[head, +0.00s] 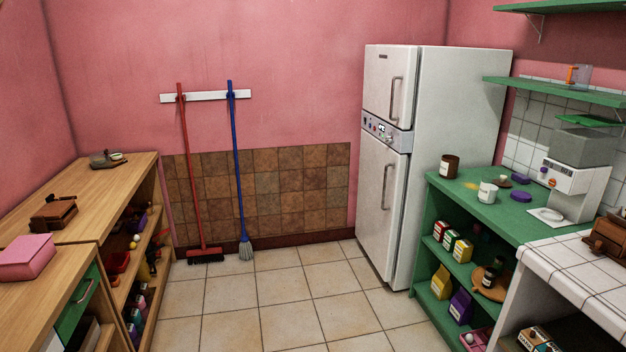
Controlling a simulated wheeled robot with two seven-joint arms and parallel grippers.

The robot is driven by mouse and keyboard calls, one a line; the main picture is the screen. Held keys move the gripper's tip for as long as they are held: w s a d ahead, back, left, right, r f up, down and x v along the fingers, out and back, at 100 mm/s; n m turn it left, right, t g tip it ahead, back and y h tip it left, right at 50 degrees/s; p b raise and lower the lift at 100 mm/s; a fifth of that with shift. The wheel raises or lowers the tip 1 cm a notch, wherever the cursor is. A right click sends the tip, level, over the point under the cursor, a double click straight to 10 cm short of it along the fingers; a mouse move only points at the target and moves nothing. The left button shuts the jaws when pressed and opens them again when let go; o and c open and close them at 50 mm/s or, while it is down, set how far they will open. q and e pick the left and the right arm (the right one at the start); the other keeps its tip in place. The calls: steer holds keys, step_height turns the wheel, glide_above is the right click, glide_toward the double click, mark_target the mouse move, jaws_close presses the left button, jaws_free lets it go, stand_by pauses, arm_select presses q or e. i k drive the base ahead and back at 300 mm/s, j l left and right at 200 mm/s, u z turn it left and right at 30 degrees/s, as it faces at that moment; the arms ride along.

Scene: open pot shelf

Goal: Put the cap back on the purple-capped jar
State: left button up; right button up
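A purple disc-shaped cap (521,196) lies flat on the green counter at the right. A white jar or cup (488,192) stands upright just left of it, apart from it. A brown jar (449,166) stands farther back at the counter's left end. Which jar the purple cap fits is not clear from here. Neither of my grippers is in view.
A white kitchen appliance (575,185) stands right of the cap. The green counter (465,205) has open shelves with boxes below. A white fridge (430,130) stands behind it. A wooden shelf unit (75,195) lines the left. The tiled floor (290,295) between is clear.

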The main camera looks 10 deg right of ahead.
mark_target(488, 193)
steer(key=i, duration=1.4)
steer(key=i+z, duration=0.3)
steer(key=i, duration=0.15)
steer(key=i+j+z, duration=0.15)
steer(key=i+z, duration=0.15)
steer(key=i, duration=0.15)
steer(key=i+j+z, duration=0.3)
steer(key=i, duration=0.15)
steer(key=i+j+z, duration=0.15)
steer(key=i+z, duration=0.3)
steer(key=i+j+z, duration=0.3)
steer(key=i+z, duration=0.15)
